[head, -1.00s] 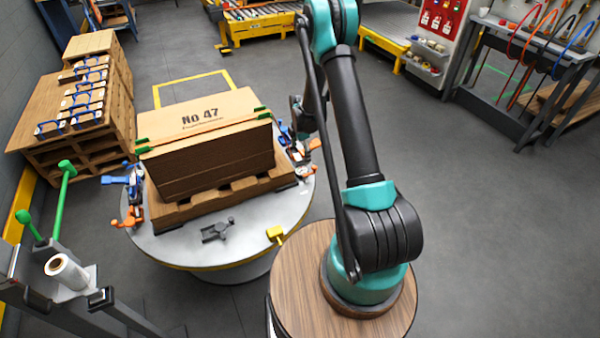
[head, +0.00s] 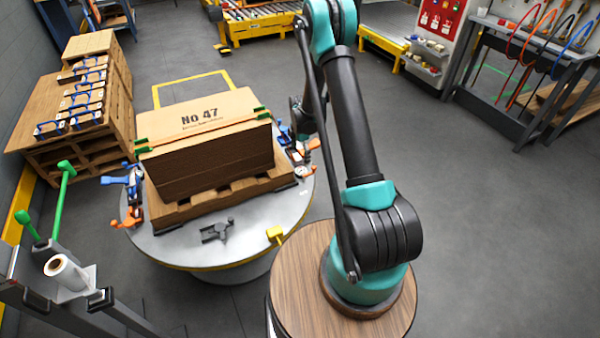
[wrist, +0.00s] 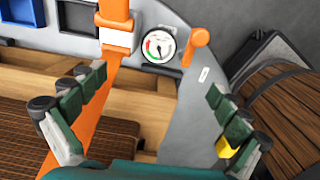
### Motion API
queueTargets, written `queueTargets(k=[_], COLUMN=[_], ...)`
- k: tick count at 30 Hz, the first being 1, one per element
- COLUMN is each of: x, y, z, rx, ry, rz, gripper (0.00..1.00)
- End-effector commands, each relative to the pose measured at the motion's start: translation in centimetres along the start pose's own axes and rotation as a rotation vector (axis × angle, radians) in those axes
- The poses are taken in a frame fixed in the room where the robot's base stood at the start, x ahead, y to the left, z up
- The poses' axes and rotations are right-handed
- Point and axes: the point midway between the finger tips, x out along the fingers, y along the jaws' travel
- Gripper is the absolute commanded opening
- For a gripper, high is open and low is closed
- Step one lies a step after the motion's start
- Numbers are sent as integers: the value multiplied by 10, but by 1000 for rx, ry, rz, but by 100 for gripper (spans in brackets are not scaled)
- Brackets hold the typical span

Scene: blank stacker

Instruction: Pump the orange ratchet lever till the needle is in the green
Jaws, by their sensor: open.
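The orange ratchet lever (wrist: 195,48) stands beside a round white gauge (wrist: 158,46) in the wrist view. The gauge has red and green marks on its face; its thin dark needle is too small to read surely. An orange strap (wrist: 112,70) runs through a pale buckle left of the gauge. My gripper (wrist: 158,80) is open, its dark green fingers spread wide, with the gauge and lever beyond the gap between them. Nothing is between the fingers. In the head view the gauge (head: 301,171) shows at the pallet's right side; my gripper is largely hidden behind my arm.
A stack of brown blanks (head: 215,165) marked No 47 sits on a wooden pallet (head: 243,193) on the round grey table (head: 190,240). Blue and orange fittings (head: 130,195) stand at its left. A yellow tab (head: 275,233) is at the table's front right edge.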

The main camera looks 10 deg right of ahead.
Motion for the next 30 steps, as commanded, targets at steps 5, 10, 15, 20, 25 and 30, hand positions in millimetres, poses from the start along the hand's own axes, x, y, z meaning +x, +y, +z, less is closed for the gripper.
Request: queueTargets(k=[5,10,15,20,25,30], x=[-30,-60,-80,-90,-93,-117], y=[-1,-1,0,0,-1,-19], z=[0,0,0,0,0,1], rx=[0,0,0,0,8,120], ry=[0,0,0,0,0,-3], rz=[0,0,0,0,2,23], gripper=[100,100,100,100,100,100])
